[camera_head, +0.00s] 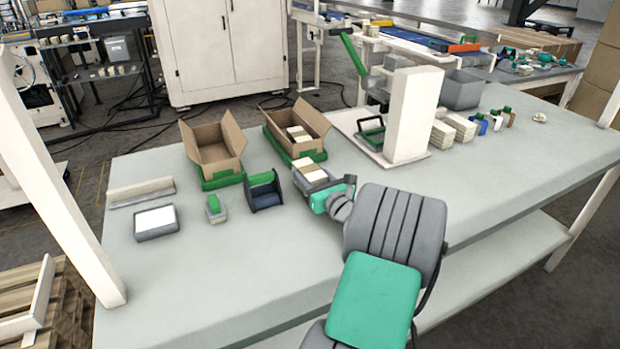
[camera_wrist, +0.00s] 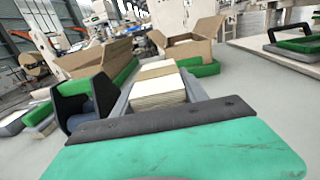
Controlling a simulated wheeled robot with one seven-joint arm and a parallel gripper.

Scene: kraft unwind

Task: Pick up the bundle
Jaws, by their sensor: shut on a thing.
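The bundle (camera_head: 309,172) is a stack of pale cream sheets or cards with a tan kraft band across it. It also shows in the wrist view (camera_wrist: 158,92), straight ahead between my grey fingers. My gripper (camera_head: 316,182), grey with a green body, is shut on the bundle from the near side. Its fingers lie along the bundle's two sides. The bundle is at or just above the table, in front of the right-hand open carton; I cannot tell whether it touches the table.
Two open cardboard cartons on green bases (camera_head: 213,150) (camera_head: 298,125) stand behind; the right one holds pale stacks. A dark blue holder with a green side (camera_head: 264,191) is close at left. A white upright post (camera_head: 412,115) stands at right.

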